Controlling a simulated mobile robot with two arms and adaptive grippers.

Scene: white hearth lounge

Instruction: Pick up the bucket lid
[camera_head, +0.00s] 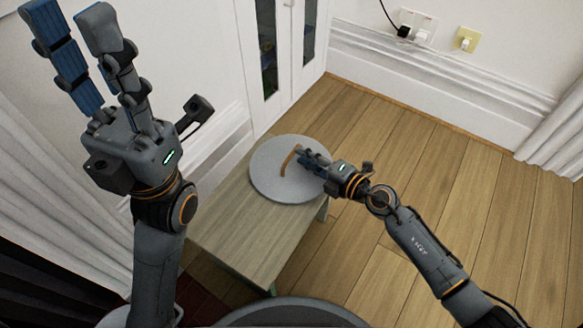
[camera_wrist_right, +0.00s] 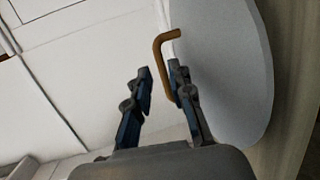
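The bucket lid (camera_head: 265,183) is a round grey disc with a brown bar handle (camera_head: 288,160) on its top. It lies at the far end of the small wooden table. In the right wrist view the lid (camera_wrist_right: 225,60) fills the right side, and its bent brown handle (camera_wrist_right: 160,62) stands beyond my fingertips. My right gripper (camera_head: 304,156) is open over the lid beside the handle; its fingers (camera_wrist_right: 160,75) are apart, with the handle close to the right-hand finger. Whether they touch is unclear. My left gripper (camera_head: 68,16) is raised at the upper left, open and empty.
The wooden table (camera_head: 245,235) is bare in front of the lid. A white cabinet (camera_head: 276,55) with glass panes stands behind it. Wall sockets with plugs (camera_head: 415,30) are at the back. The wooden floor (camera_head: 470,190) to the right is clear. Curtains hang at both sides.

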